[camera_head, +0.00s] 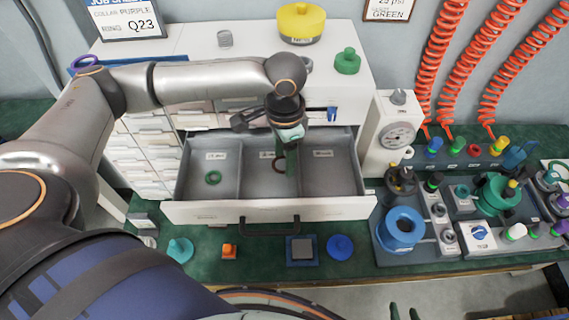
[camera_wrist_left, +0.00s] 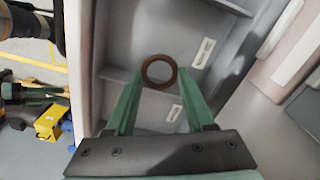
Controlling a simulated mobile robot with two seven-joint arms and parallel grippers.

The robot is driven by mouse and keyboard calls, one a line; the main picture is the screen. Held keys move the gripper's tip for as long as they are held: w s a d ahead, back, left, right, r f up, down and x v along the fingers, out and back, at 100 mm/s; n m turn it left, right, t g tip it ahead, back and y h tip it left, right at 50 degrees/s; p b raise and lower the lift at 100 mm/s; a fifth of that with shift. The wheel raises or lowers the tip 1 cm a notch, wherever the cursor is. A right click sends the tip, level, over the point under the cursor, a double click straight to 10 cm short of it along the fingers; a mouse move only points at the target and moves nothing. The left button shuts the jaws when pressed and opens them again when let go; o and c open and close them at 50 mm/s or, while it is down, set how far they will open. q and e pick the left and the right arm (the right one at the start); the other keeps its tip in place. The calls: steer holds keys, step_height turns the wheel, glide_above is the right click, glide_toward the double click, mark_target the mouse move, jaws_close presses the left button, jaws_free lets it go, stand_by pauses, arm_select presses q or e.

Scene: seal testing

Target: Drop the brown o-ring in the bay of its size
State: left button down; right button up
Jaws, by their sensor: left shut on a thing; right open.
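The brown o-ring (camera_head: 279,165) is between the green fingertips of my left gripper (camera_head: 290,165), which is shut on it; the ring also shows in the left wrist view (camera_wrist_left: 146,76). The gripper points down over the middle bay of the open drawer (camera_head: 225,210), close to the divider to the right bay. The drawer has three grey bays with small white labels, too small to read surely. The right bay (camera_head: 330,180) looks empty. The fingertips of my right gripper (camera_head: 402,312) show at the bottom edge, apart and empty.
The white cabinet (camera_head: 340,90) carries a yellow round container (camera_head: 301,23) and a green knob-like part (camera_head: 347,61). Right of the drawer stand a dial gauge (camera_head: 399,135) and a blue ring fixture (camera_head: 401,229). Several small parts lie on the green mat before the drawer.

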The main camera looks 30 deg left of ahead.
mark_target(285, 176)
arm_select(q)
step_height(285, 176, down, 3)
steer(key=shift+f, duration=0.1)
steer(key=shift+f, duration=0.25)
steer(key=shift+f, duration=0.3)
steer(key=shift+c, duration=1.4)
jaws_free()
steer(key=shift+w+r, duration=0.1)
steer(key=shift+r, duration=0.45)
step_height(285, 176, up, 12)
steer(key=shift+p, duration=0.45)
